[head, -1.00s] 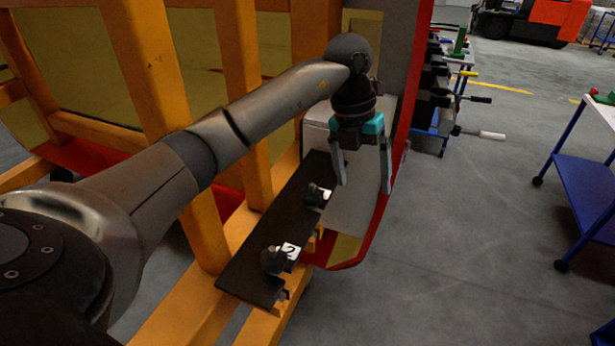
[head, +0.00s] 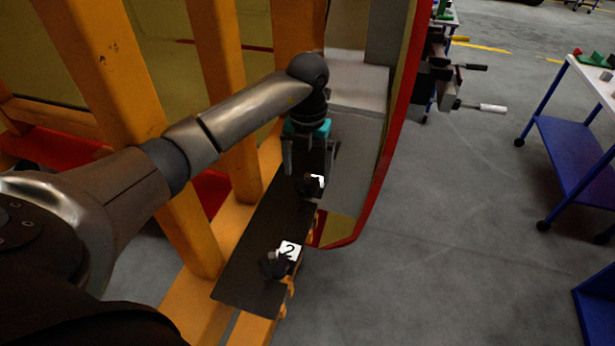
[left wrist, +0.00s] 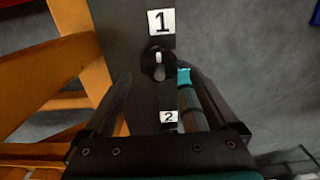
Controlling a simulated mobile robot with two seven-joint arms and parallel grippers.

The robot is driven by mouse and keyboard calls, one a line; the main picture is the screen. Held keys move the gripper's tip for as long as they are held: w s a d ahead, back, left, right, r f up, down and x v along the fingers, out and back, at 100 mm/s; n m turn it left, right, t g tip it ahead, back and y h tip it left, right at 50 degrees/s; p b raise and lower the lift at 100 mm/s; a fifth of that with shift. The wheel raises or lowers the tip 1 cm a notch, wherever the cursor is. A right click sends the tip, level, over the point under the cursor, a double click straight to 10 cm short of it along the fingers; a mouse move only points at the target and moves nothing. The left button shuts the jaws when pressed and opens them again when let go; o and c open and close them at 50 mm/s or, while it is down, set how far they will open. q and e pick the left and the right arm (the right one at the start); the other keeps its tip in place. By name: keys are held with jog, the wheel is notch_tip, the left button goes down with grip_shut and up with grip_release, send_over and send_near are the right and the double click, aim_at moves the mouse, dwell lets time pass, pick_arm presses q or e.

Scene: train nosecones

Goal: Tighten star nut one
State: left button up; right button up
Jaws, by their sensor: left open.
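Star nut one (head: 308,187) is a dark knob on a long black plate (head: 245,290), beside a white label "1" (head: 317,181). In the left wrist view, star nut one (left wrist: 158,63) sits just below label "1" (left wrist: 161,22). My left gripper (head: 310,171) is open and points down over star nut one. In the wrist view the nut shows between its spread fingers (left wrist: 157,80); I cannot tell if they touch it. A second dark knob (head: 272,263) sits by label "2" (head: 289,250), nearer to me. My right gripper is not in view.
An orange frame (head: 225,100) stands around the plate. A grey nosecone panel with a red edge (head: 388,150) rises close to the gripper's right. A blue trolley (head: 575,140) stands at the right.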

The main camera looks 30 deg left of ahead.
aim_at(307, 182)
pick_arm(q)
notch_tip(307, 182, down, 3)
jog(key=shift+r, duration=0.2)
jog(key=shift+f, duration=0.45)
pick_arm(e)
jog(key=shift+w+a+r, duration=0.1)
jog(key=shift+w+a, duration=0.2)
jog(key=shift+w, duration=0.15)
pick_arm(q)
jog(key=shift+c, duration=1.3)
jog(key=c, duration=1.1)
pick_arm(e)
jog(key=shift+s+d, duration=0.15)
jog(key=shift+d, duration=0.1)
